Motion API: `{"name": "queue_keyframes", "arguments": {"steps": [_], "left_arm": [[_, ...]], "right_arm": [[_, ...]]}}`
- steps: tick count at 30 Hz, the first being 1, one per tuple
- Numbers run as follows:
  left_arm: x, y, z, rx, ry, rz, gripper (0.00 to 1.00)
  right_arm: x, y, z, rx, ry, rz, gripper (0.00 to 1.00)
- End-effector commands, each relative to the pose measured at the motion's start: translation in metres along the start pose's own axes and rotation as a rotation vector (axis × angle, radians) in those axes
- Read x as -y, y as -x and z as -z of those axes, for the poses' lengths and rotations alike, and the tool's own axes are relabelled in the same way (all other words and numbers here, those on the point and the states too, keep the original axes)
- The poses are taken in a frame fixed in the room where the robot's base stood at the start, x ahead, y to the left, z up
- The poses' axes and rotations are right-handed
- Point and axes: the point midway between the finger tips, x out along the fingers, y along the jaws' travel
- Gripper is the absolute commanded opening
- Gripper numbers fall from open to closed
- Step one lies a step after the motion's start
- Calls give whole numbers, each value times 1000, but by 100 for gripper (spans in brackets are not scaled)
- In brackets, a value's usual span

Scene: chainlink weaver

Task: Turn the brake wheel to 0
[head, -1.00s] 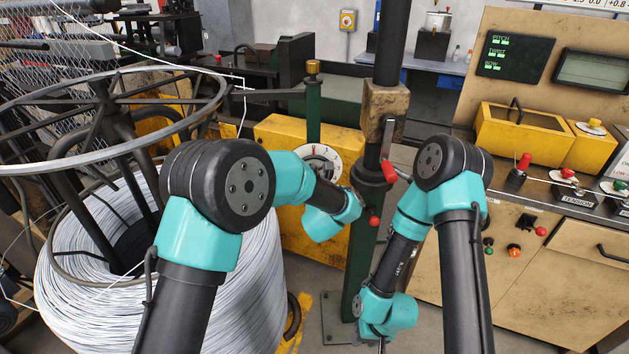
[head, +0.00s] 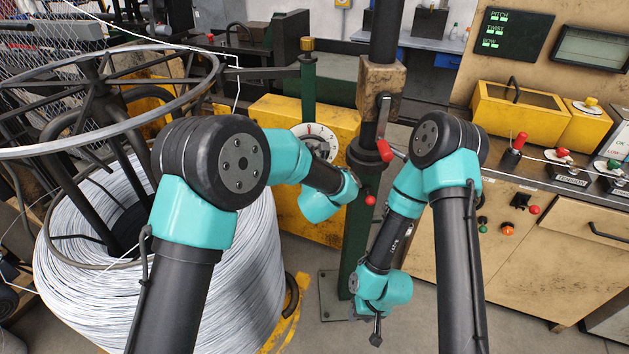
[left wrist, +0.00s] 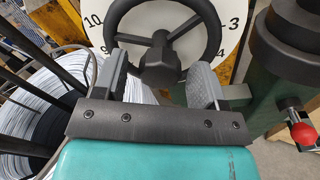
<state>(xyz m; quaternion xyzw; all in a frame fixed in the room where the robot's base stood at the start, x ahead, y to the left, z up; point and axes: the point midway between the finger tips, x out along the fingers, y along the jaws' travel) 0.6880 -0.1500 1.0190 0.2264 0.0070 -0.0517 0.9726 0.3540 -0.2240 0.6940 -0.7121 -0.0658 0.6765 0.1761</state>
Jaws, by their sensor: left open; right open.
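The brake wheel (left wrist: 160,20) is a black spoked handwheel with a chunky hub, in front of a white dial (left wrist: 236,25). The numerals 10, 9 and 3 show on the dial; no pointer can be made out. In the head view the dial (head: 318,134) shows on a yellow housing, partly behind my left arm. My left gripper (left wrist: 160,72) is open, its fingers on either side of the hub, close to the wheel's lower rim; contact cannot be told. Its fingers are hidden in the head view. My right gripper (head: 376,330) hangs low, pointing down, away from the wheel; its fingers are small here.
A green post (head: 356,240) with a red-handled crank (head: 385,150) stands just right of the dial. A red knob (left wrist: 304,133) is right of my left gripper. A large wire spool (head: 245,270) is at left, a control console (head: 540,240) at right.

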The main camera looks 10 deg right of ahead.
Motion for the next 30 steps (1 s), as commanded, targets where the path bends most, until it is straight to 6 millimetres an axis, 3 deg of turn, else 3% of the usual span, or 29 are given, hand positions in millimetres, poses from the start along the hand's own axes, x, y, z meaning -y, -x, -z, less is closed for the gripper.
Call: {"name": "queue_keyframes", "arguments": {"steps": [5, 24, 30], "left_arm": [[0, 23, -1, 1, -2, 3, 65], [0, 143, -1, 1, -2, 3, 65], [0, 164, 0, 1, 1, 1, 65]], "right_arm": [[0, 0, 0, 0, 0, 0, 43], [0, 0, 0, 0, 0, 0, 43], [0, 0, 0, 0, 0, 0, 43]]}}
